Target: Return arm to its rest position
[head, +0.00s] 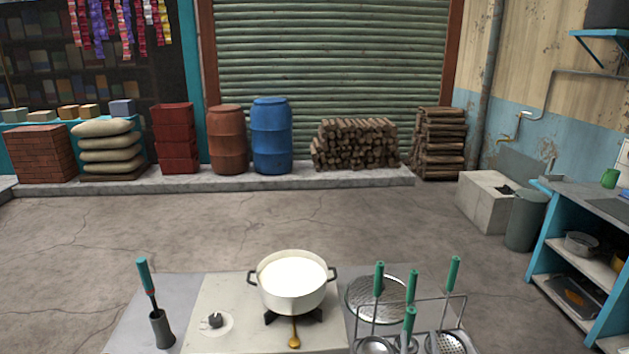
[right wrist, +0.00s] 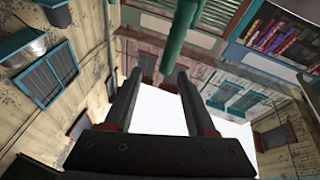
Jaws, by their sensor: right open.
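My right gripper (right wrist: 160,78) shows in the right wrist view with its two dark fingers apart. No pot or utensil is clearly between them. A green tube (right wrist: 180,30) shows beyond the fingertips; I cannot tell what it belongs to. Neither arm shows in the head view, and my left gripper is out of sight. In the head view a cream pot (head: 292,296) of white milk (head: 292,272) stands upright on the burner (head: 313,317) of the counter.
A wire rack (head: 465,310) with several green-handled utensils stands right, by a round mesh strainer (head: 390,290). Open floor lies beyond.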

